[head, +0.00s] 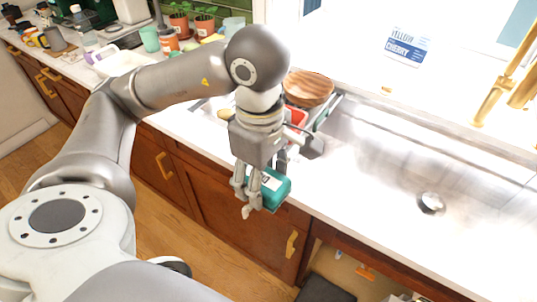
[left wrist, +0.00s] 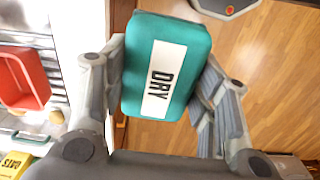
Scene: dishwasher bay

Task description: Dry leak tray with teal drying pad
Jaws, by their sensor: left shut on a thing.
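The teal drying pad (head: 279,190), with a white label, is held in my left gripper (head: 252,197) in front of the counter edge. In the left wrist view the pad (left wrist: 198,45) reads "DRY" and sits between the two fingers of the left gripper (left wrist: 160,85), which is shut on it. A dark flat thing (head: 325,290) shows at the bottom edge of the head view, under the sink. It may be the leak tray, but I cannot tell. My right gripper is not in view.
The steel sink (head: 400,165) with a gold faucet (head: 505,75) is at the right. A wooden bowl (head: 309,88) and a red container (left wrist: 22,78) are beside it. Brown cabinet doors (head: 225,205) stand below the counter. The wooden floor (head: 165,235) is open in front.

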